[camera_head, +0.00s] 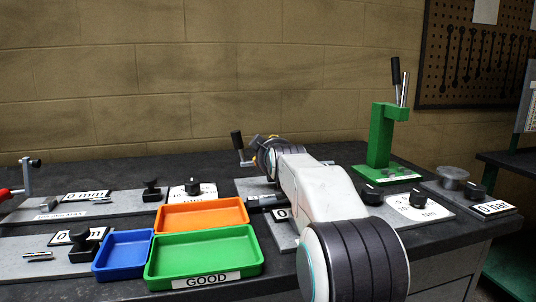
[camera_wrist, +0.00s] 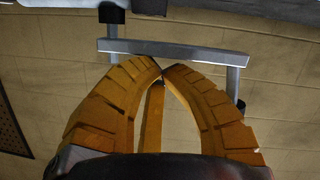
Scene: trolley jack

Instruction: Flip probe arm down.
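A grey metal bar (camera_wrist: 175,53) crosses the wrist view just beyond my fingertips, with an upright rod at each end and a black grip at its upper left. In the head view, a crank-like arm with a black grip (camera_head: 237,140) stands close to my gripper (camera_head: 266,158); it looks like the same part, perhaps the probe arm. My gripper's orange fingers (camera_wrist: 161,74) meet at their tips, close to the bar; I cannot tell whether they touch it. Nothing clear shows held between them. My arm hides much of the fixture behind it.
Orange (camera_head: 203,213), green (camera_head: 205,256) and blue (camera_head: 124,254) trays sit at the bench front. A green press (camera_head: 382,145) with levers stands at right. Grey plates with black knobs lie on both sides. A red-handled fixture (camera_head: 28,180) is at far left.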

